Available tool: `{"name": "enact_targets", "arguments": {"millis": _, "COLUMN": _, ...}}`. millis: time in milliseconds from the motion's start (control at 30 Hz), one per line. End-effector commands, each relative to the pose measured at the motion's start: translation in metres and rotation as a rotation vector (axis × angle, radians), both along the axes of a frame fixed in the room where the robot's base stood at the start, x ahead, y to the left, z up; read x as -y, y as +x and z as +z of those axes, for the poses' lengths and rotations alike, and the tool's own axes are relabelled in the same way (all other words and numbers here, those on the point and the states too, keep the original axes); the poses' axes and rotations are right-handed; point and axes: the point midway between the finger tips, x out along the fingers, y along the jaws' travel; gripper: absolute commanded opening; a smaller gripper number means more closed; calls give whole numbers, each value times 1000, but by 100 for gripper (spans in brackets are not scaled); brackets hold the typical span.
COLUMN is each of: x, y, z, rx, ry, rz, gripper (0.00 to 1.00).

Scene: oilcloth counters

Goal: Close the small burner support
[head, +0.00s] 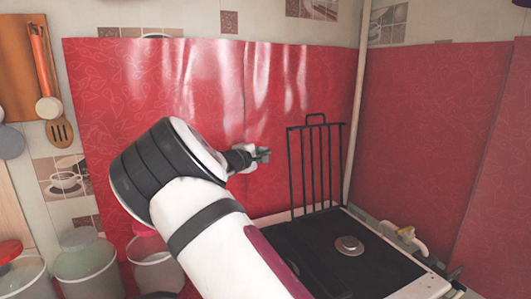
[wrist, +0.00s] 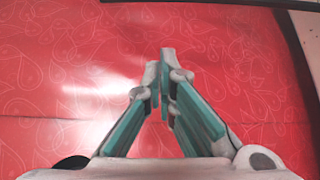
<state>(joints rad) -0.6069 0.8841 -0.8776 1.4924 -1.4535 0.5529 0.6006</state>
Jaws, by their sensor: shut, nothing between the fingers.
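The small burner support (head: 316,165) is a black barred grate with a loop handle on top. It stands upright at the back of the black stove top (head: 345,265), against the red wall covering, so it is open. My gripper (head: 264,155) is to the left of the grate in the head view, near its upper half, and looks apart from it. In the wrist view my gripper (wrist: 163,65) has its fingertips together with nothing held. The red covering fills the background there. A dark bar shows at the right edge; I cannot tell whether it belongs to the grate.
A round burner (head: 349,245) sits on the stove, with a yellowish pipe (head: 410,238) at its right. A pale vertical pipe (head: 356,110) runs up the corner behind the grate. Lidded containers (head: 86,265) stand at lower left. The space above the stove's front is clear.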

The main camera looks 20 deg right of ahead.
Motion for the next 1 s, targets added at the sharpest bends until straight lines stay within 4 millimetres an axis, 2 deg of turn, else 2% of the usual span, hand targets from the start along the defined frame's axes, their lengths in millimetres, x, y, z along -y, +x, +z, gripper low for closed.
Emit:
{"name": "enact_targets", "arguments": {"millis": 167, "x": 16, "y": 12, "z": -1, "rx": 0, "ry": -3, "rz": -2, "gripper": 0}}
{"name": "enact_targets", "arguments": {"millis": 400, "x": 49, "y": 39, "z": -7, "rx": 1, "ry": -1, "rz": -4, "gripper": 0}}
{"name": "enact_targets", "arguments": {"millis": 700, "x": 78, "y": 63, "z": -11, "rx": 1, "ry": 2, "rz": -3, "gripper": 0}}
{"name": "enact_targets", "arguments": {"millis": 1000, "x": 76, "y": 34, "z": -4, "rx": -2, "ry": -1, "rz": -1, "gripper": 0}}
